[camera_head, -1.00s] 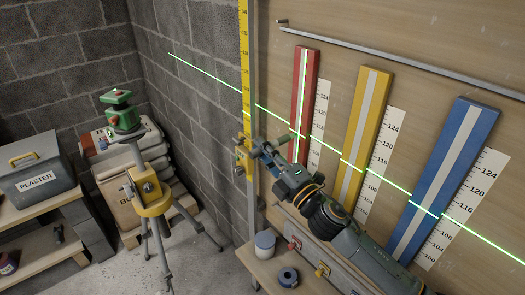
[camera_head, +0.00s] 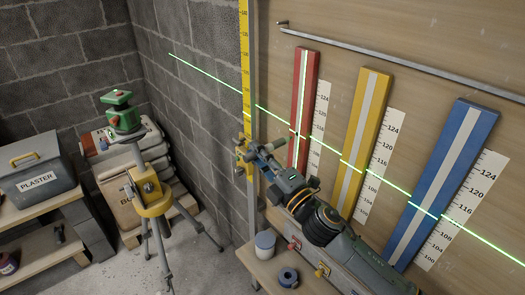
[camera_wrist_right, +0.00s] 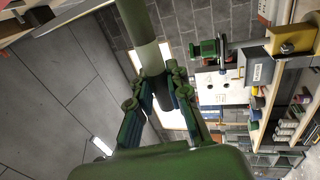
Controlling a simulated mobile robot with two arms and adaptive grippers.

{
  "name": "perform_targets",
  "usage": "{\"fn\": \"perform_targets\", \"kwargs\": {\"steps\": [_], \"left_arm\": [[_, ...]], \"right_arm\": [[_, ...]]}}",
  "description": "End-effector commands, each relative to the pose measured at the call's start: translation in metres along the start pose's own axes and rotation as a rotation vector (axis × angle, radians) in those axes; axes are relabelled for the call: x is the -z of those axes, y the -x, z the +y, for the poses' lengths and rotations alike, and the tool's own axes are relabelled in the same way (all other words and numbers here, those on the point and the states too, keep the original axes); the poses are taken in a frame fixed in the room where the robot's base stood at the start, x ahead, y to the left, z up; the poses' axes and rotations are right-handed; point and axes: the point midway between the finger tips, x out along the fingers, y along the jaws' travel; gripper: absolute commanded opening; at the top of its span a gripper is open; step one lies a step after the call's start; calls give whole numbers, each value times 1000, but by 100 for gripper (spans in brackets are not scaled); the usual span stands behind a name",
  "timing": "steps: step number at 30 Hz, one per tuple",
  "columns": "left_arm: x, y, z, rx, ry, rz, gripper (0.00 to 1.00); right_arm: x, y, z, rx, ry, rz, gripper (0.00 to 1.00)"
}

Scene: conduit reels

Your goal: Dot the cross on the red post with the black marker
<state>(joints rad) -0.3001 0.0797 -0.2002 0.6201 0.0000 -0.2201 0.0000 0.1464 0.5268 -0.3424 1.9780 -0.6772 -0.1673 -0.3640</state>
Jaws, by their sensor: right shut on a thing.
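The red post (camera_head: 304,88) leans on the wooden board, with a pale stripe down its middle. A green laser line crosses that stripe, making a cross (camera_head: 298,132). My right gripper (camera_head: 262,158) is left of and below this cross. It is shut on a dark cylinder, seemingly the black marker (camera_wrist_right: 149,60), which rises between the fingers in the right wrist view. In the head view a short grey cylinder (camera_head: 273,146) at the gripper points toward the red post, apparently short of it. Its tip is too small to make out. My left gripper is not in view.
A yellow post (camera_head: 361,130) and a blue post (camera_head: 440,180) stand to the right, with white scales beside them. A yellow staff (camera_head: 246,60) with a clamp is close left of the gripper. A white cup (camera_head: 265,244) and a dark roll (camera_head: 288,277) are below.

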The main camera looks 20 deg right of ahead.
Motion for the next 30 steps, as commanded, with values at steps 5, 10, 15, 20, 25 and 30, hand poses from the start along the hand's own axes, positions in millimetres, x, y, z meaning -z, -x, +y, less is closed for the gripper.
{"fn": "perform_targets", "kwargs": {"steps": [5,10,15,20,25,30], "left_arm": [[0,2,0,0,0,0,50],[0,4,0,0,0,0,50],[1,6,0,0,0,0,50],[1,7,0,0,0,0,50],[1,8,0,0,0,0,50],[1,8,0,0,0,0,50]], "right_arm": [[12,0,1,-1,-1,1,0],[22,0,1,-1,-2,1,0],[32,0,1,-2,-1,1,0],[42,0,0,-1,0,1,0],[52,0,1,-1,-2,0,0],[59,0,1,-1,0,1,0]]}}
